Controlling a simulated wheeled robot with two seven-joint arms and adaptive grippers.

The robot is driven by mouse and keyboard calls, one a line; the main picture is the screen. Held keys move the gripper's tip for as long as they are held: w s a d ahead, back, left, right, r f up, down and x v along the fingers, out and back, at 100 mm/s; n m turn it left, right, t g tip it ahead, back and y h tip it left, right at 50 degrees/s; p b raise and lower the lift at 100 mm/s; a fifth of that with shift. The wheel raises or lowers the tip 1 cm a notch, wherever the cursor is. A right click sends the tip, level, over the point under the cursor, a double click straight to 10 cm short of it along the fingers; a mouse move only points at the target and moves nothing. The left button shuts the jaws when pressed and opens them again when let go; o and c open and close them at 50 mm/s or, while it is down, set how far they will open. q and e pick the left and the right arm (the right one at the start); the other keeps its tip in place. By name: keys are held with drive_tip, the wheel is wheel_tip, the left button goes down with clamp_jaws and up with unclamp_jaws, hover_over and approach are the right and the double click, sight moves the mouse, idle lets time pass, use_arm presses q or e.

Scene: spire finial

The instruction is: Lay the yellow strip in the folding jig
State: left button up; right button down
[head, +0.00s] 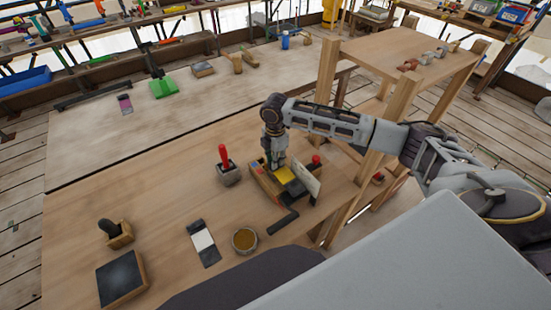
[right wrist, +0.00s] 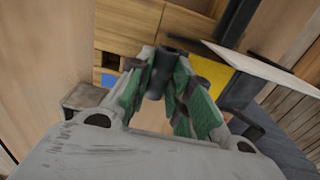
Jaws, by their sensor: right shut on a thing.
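The folding jig (head: 262,182) is a wooden block on the near table, with a pale upright plate (head: 309,181) on its right side. The yellow strip (head: 285,174) lies flat at the jig beside my right gripper (head: 276,163). The strip also shows in the right wrist view (right wrist: 217,75), right of the fingers and partly covered by the pale plate. My right gripper points down over the jig. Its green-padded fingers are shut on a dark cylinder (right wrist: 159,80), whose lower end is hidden. The strip is not seen between the fingers. My left gripper is not in view.
A red-handled tool (head: 225,163) stands in a holder left of the jig. A dark angled bar (head: 283,222), a round dish (head: 244,239) and a black-and-white card (head: 203,243) lie nearer. A taller wooden table (head: 400,52) stands at the right.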

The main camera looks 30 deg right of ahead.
drive_tip(key=shift+s+f, duration=0.15)
drive_tip(key=shift+f, duration=0.15)
drive_tip(key=shift+s+f, duration=0.25)
drive_tip(key=shift+f, duration=0.15)
drive_tip(key=c, duration=1.5)
unclamp_jaws()
drive_tip(key=shift+o, duration=1.1)
drive_tip(key=shift+w+f, duration=0.2)
drive_tip(key=shift+w, duration=0.15)
drive_tip(key=shift+s+r, duration=0.1)
drive_tip(key=shift+r, duration=0.2)
drive_tip(key=shift+r, duration=0.1)
